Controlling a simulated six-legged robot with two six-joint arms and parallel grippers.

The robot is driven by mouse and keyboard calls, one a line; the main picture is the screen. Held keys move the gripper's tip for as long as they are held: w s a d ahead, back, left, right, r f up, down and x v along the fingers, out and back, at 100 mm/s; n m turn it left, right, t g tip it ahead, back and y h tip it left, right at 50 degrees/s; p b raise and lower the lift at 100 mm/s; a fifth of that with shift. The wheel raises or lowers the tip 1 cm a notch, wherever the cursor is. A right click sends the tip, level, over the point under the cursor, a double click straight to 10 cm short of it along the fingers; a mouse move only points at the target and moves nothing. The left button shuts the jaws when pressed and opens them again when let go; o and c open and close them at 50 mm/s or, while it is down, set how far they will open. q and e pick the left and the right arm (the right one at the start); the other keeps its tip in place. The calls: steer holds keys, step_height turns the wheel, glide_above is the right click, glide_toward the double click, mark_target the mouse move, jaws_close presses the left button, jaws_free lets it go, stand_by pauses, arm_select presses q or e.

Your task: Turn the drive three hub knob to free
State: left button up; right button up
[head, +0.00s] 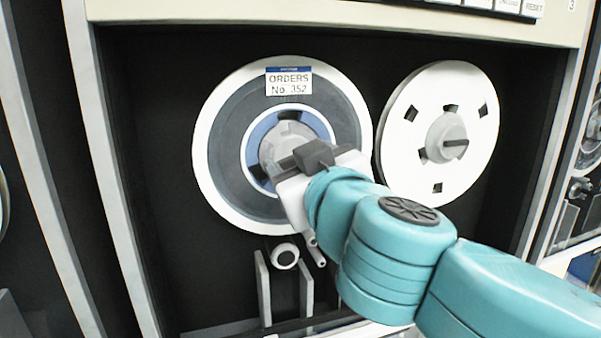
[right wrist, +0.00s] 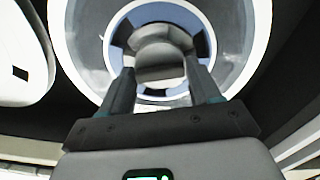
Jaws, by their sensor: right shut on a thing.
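The tape reel (head: 228,150) labelled "ORDERS No. 352" (head: 289,82) sits on the left hub of the drive. Its hub knob (head: 284,140) is grey, inside a blue ring, and partly hidden by my right gripper. My right gripper (head: 284,158) comes in from the lower right and is shut on the knob. In the right wrist view the two fingers (right wrist: 162,78) stand on either side of the knob (right wrist: 160,52). The knob's exact angle and any markings are not readable. My left gripper is not in view.
A second white reel (head: 408,122) with its own hub knob (head: 447,138) is to the right, close to my arm. A small roller (head: 285,256) and upright guides (head: 264,290) are below. A pale frame (head: 330,12) borders the dark recess.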

steer(key=shift+n+b, duration=0.95)
steer(key=shift+n, duration=6.05)
steer(key=o, duration=0.9)
steer(key=shift+c, duration=0.2)
steer(key=shift+o, duration=0.5)
steer(key=shift+w, duration=0.2)
steer(key=b+v, duration=0.4)
steer(key=v, duration=1.2)
steer(key=shift+s, duration=0.2)
